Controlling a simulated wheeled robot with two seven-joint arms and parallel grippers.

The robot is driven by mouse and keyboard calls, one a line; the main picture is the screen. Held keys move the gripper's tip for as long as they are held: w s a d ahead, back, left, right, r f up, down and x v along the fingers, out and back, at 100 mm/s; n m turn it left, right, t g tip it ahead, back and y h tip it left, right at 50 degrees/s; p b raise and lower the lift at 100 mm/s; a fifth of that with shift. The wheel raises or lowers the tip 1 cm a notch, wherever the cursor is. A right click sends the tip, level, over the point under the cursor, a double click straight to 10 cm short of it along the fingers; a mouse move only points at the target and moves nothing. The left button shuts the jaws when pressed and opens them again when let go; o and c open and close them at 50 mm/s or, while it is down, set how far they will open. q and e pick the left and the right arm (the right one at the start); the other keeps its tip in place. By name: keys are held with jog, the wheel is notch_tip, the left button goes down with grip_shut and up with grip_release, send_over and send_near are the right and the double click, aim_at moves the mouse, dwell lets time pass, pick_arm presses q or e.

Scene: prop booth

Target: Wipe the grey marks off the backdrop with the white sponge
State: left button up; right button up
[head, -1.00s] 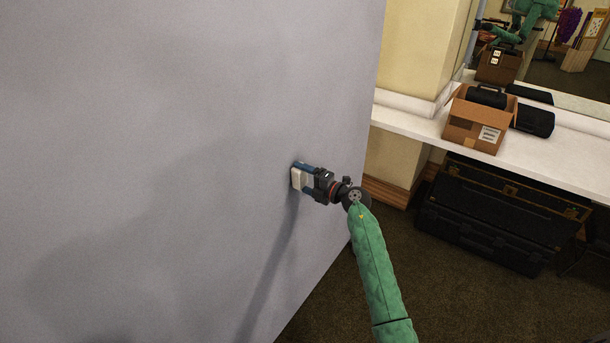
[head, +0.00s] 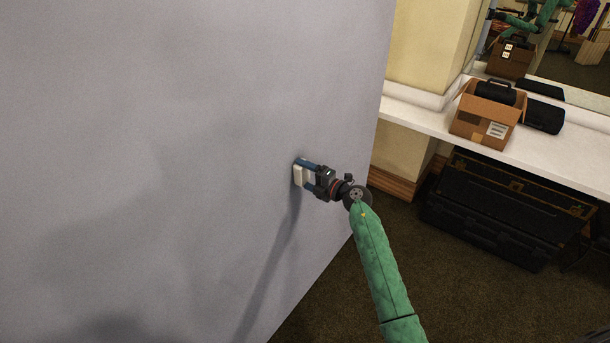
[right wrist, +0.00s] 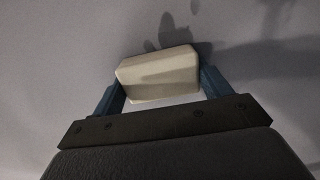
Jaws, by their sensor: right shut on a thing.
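The backdrop (head: 200,90) is a large pale grey-lilac panel filling the left and middle of the head view. Soft darker patches (head: 120,200) show on it, and I cannot tell marks from shading there. My right gripper (head: 306,176) is at the panel, near its right edge. It is shut on the white sponge (head: 298,175), a small off-white block between the blue fingers. In the right wrist view the sponge (right wrist: 160,72) sits between both fingers, close to the panel; contact cannot be made out for sure. My left gripper is not in view.
A white counter (head: 420,117) runs along the right, bearing an open cardboard box (head: 482,118) and a black case (head: 543,116). Dark trunks (head: 490,225) stand under it. A mirror is behind the counter. Carpet (head: 330,300) lies free below the arm.

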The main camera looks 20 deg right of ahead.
aim_at(310, 159)
jog(key=w+d, duration=0.4)
jog(key=d, duration=0.1)
jog(key=shift+w+d+b, duration=0.15)
jog(key=shift+d+b, duration=0.15)
jog(key=shift+b, duration=0.05)
jog(key=shift+r, duration=0.1)
jog(key=shift+s+a+p, duration=0.95)
jog(key=shift+a+p, duration=0.2)
jog(key=shift+a, duration=0.15)
jog(key=shift+s+a+p, duration=0.95)
jog(key=shift+a+p, duration=0.2)
jog(key=shift+a, duration=0.1)
jog(key=shift+s+a, duration=0.35)
jog(key=shift+a, duration=0.1)
